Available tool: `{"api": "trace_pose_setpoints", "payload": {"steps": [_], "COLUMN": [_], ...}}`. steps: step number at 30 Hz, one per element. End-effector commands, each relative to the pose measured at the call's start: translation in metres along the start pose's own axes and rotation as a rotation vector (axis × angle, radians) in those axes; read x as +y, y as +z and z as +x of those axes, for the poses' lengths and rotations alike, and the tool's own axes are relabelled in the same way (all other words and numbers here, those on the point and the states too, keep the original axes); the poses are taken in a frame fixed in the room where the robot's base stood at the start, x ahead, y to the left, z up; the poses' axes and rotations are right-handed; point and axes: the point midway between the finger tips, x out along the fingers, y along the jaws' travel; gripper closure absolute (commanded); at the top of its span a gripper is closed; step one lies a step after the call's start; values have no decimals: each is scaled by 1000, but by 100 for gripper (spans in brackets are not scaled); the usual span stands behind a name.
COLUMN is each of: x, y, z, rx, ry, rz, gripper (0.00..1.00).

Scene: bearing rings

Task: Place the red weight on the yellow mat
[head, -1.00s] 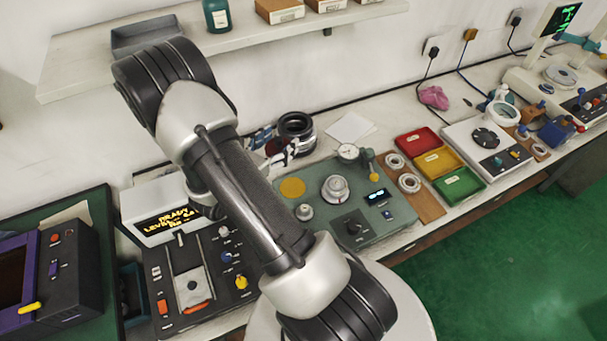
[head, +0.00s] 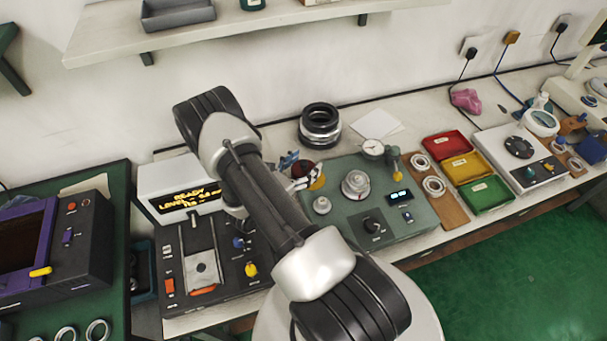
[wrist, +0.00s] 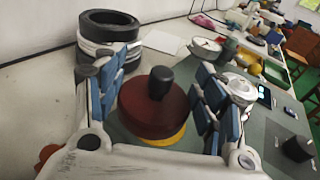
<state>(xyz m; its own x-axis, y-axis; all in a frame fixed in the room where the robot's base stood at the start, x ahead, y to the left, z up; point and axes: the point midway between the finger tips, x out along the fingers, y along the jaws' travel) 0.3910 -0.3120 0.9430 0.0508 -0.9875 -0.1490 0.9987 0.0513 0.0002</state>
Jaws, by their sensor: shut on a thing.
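The red weight (wrist: 150,112) is a dark red disc with a black knob on top. My gripper (wrist: 160,88) is shut on it, with blue finger pads at its left and right. The weight also shows in the head view (head: 303,168), partly hidden by my fingers. The yellow mat (head: 318,183) is a round patch on the green instrument, partly covered by the weight and gripper. In the wrist view a yellow strip of the mat (wrist: 172,138) shows just below the weight. I cannot tell whether the weight touches it.
The green instrument (head: 340,222) carries a large silver weight (head: 355,185), a small silver one (head: 322,205) and a black knob (head: 372,225). A black ring stack (head: 320,126) stands behind. A dial gauge (head: 374,149) is at the instrument's back right. A display box (head: 165,181) is left.

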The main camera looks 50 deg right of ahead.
Motion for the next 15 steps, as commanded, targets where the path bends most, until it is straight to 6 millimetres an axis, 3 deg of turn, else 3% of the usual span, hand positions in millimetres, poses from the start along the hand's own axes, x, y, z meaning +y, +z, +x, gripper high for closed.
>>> {"api": "trace_pose_setpoints", "payload": {"steps": [9,15], "x": [0,0], "y": [-38,-39], "z": [6,6], "rx": [-3,-3], "ry": [0,0], "rz": [0,0], "gripper": [82,82]}}
